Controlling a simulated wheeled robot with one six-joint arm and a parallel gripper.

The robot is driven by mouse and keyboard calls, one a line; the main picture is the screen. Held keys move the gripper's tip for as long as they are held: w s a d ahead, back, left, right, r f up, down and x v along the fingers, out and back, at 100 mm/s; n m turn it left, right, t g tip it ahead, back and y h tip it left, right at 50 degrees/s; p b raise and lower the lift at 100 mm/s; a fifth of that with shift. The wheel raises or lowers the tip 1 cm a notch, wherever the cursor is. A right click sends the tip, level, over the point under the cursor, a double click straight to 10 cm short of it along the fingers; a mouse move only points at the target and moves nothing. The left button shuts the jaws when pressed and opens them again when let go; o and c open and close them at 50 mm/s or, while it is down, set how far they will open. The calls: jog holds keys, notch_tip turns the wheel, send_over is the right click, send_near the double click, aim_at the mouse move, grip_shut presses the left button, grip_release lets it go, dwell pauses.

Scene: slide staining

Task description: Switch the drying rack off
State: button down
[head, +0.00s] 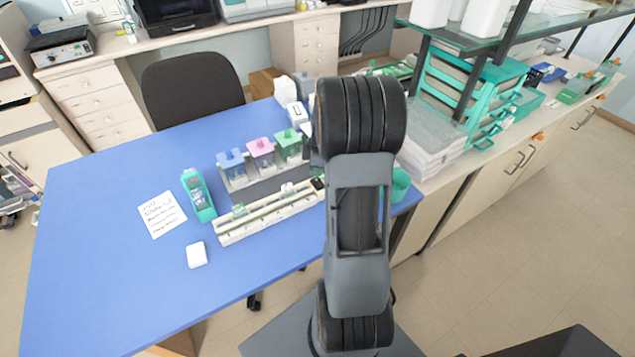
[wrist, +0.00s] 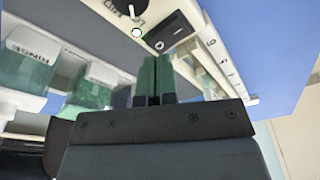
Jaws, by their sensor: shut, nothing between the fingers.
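The drying rack (head: 265,215) is a long off-white slotted rack on the blue table, with a dark switch (head: 318,184) at its right end. In the wrist view the black rocker switch (wrist: 172,34) shows an O mark on one half. A small round white lamp with a green rim (wrist: 137,32) sits beside it and looks lit. My gripper (wrist: 155,62) has its green fingers together and empty, tips just short of the switch in the picture; I cannot tell whether they touch it. In the head view my arm hides the gripper.
A RINSE jar (wrist: 28,60) shows in the wrist view. A teal device (head: 198,195), a note (head: 161,214) and a white block (head: 197,254) lie left. The table's front left is clear.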

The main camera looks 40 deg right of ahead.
aim_at(316, 180)
jog(key=shift+f+b, duration=1)
jog(key=shift+f, duration=0.15)
dwell(0.4)
jog(key=shift+r, duration=0.15)
jog(key=shift+r+p, duration=2.2)
jog(key=shift+r, duration=1.2)
